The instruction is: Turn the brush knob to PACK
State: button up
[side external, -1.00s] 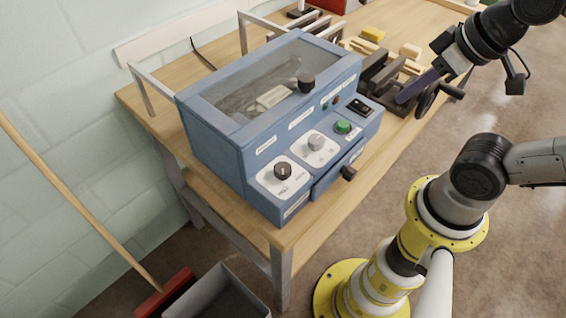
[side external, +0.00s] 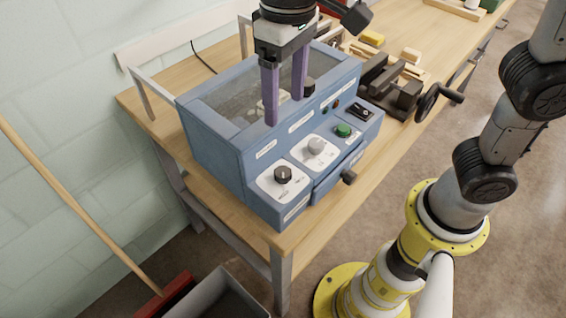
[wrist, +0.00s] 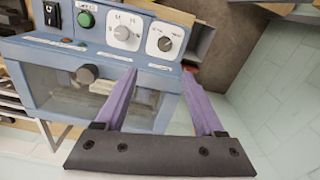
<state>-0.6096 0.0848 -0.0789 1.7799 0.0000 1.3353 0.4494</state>
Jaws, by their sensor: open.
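The blue machine (side external: 215,155) has two dials on white plates on its sloping front. A dark knob (side external: 283,175) is on the near plate and a grey knob (side external: 316,146) on the other; both also show in the wrist view, the dark knob (wrist: 165,44) to the right of the grey knob (wrist: 122,33). The plate lettering is too small to read, so I cannot tell which is the brush knob or where either points. My gripper (side external: 285,110), with two purple fingers, is open and empty above the machine's window edge, apart from both knobs.
A green button (side external: 343,130), a black switch (side external: 361,108) and a drawer with a dark pull (side external: 349,177) are on the same front. A black knob (wrist: 87,74) stands out from the window lid. A vise (side external: 395,85) stands at the machine's right.

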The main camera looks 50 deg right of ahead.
aim_at(283, 172)
jog(key=f, duration=0.9)
jog(key=a+f, duration=0.1)
jog(key=f, duration=0.4)
jog(key=shift+s+f, duration=0.3)
grip_shut()
